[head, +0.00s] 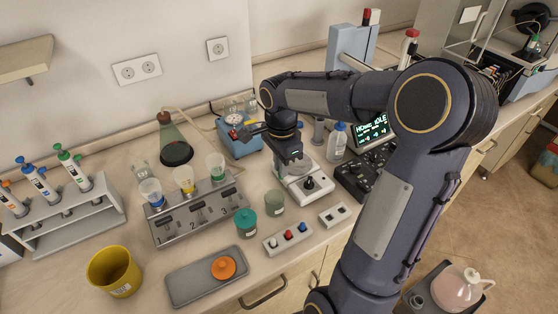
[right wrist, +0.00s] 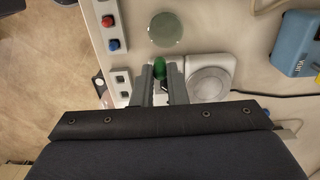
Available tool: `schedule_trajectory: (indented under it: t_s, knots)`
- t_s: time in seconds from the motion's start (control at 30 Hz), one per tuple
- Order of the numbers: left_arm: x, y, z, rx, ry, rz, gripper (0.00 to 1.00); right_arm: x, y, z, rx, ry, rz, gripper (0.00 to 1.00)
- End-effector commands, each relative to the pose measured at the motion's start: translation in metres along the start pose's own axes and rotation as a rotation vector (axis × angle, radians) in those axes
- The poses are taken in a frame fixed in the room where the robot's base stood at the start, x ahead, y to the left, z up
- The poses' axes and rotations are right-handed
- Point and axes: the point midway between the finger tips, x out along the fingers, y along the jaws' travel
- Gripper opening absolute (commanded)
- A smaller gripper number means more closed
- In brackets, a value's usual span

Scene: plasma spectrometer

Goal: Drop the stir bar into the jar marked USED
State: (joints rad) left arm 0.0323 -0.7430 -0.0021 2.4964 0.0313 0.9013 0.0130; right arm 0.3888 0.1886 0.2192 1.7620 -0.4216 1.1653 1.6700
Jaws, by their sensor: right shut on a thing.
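My right gripper (head: 300,168) points down over the white stirrer (head: 303,187) at the middle of the bench. In the right wrist view its fingers (right wrist: 160,75) are shut on a small green piece, which I take as the stir bar (right wrist: 160,68). I cannot make the bar out in the head view. A grey-green jar (head: 275,203) stands left of the stirrer; it shows as a round shape (right wrist: 165,28) in the right wrist view, apart from the fingers. A teal-lidded jar (head: 245,223) stands beside it. No USED marking is readable. My left gripper is not in view.
A block with coloured knobs (head: 288,238) and a small two-hole block (head: 334,214) lie in front. A tray (head: 190,292) with an orange lid (head: 223,267) and a yellow pot (head: 113,271) are at front left. A blue device (head: 240,147) stands behind the stirrer.

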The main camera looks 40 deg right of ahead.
Motion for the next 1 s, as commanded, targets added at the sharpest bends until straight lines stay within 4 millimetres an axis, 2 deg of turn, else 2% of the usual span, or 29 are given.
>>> schedule_trajectory:
  t_s: [0.03,0.1,0.3,0.63,0.67,0.8,0.83,1.0]
  knots:
    - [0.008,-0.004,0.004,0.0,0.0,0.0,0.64,0.011,0.0,0.0,0.0,0.0,0.001,0.0]
    - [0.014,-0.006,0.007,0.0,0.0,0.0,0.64,0.02,0.0,0.0,0.0,0.0,0.001,0.0]
    - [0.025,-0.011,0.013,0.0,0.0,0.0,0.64,0.039,0.001,0.0,-0.001,0.001,0.001,0.0]
    - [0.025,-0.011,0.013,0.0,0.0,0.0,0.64,0.041,0.0,0.0,-0.001,0.0,0.0,0.0]
    - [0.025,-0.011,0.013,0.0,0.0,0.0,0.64,0.041,0.0,0.0,-0.001,0.0,0.0,0.17]
    - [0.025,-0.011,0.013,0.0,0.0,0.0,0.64,0.041,0.0,0.0,-0.001,0.0,0.001,0.35]
    - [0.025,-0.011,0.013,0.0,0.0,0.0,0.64,0.041,0.0,0.0,-0.001,0.0,0.0,0.38]
    - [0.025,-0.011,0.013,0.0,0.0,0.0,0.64,0.041,0.0,0.0,-0.001,0.0,0.001,0.38]
